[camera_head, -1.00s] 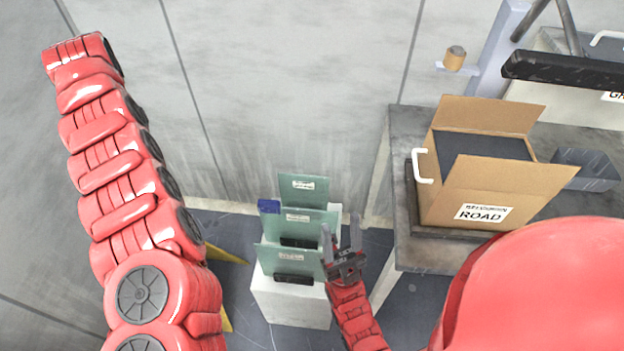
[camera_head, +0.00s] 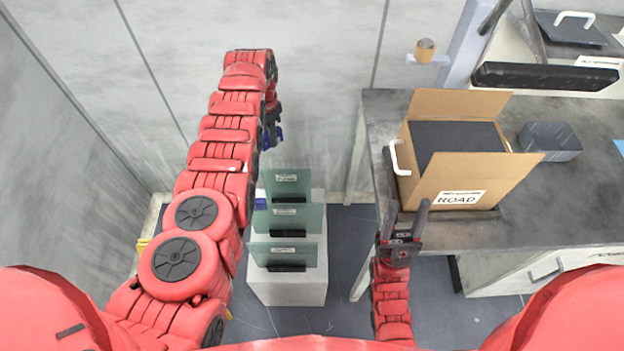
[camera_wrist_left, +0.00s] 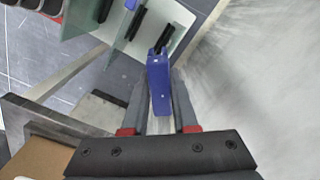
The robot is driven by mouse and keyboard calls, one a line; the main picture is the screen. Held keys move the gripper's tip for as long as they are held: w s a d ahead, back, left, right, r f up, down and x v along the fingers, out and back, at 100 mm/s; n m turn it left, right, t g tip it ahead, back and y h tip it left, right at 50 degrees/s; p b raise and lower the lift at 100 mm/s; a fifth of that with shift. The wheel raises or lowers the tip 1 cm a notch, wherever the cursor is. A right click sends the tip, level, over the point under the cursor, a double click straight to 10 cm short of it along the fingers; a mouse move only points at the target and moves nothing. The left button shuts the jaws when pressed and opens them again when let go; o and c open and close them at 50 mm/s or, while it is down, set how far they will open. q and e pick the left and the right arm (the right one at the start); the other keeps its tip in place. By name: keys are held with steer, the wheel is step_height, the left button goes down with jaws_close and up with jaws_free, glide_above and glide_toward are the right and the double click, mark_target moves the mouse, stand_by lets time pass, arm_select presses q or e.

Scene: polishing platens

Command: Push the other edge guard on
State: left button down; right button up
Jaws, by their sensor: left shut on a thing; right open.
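My left gripper (camera_head: 272,128) is shut on a blue edge guard (camera_head: 276,138), held in the air behind and above the glass plates. In the left wrist view the guard (camera_wrist_left: 159,85) sits between the finger ends. Green glass plates stand upright in a row on a white stand (camera_head: 288,291): a front plate (camera_head: 309,254), a middle plate (camera_head: 312,218) and a rear plate (camera_head: 303,181). Another blue edge guard (camera_head: 261,203) shows at the left edge of the middle plate. My right gripper (camera_head: 405,226) is open and empty, right of the stand.
A grey table (camera_head: 545,215) stands on the right with an open cardboard box (camera_head: 470,184) marked ROAD and a grey tray (camera_head: 551,141). A wall (camera_head: 300,60) rises close behind the stand. Floor shows between stand and table.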

arm_select(q)
steer(key=s+d+f+m+p, duration=0.1)
steer(key=s+d+f+m, duration=0.1)
steer(key=s+d+f, duration=0.1)
steer(key=s+d+f+m+p, duration=0.1)
steer(key=s+d+f+m, duration=0.2)
steer(key=d+f, duration=0.1)
steer(key=s+d+f+m+p, duration=0.2)
steer(key=s+d+f, duration=0.2)
steer(key=f, duration=0.1)
steer(key=shift+d+f, duration=0.2)
steer(key=shift+d, duration=0.05)
steer(key=shift+f+b, duration=0.95)
steer(key=shift+f, duration=0.25)
steer(key=shift+a+f+b, duration=0.15)
steer(key=shift+f+b, duration=2.25)
steer(key=shift+f, duration=0.65)
stand_by(1.7)
stand_by(0.3)
steer(key=c, duration=0.6)
jaws_free()
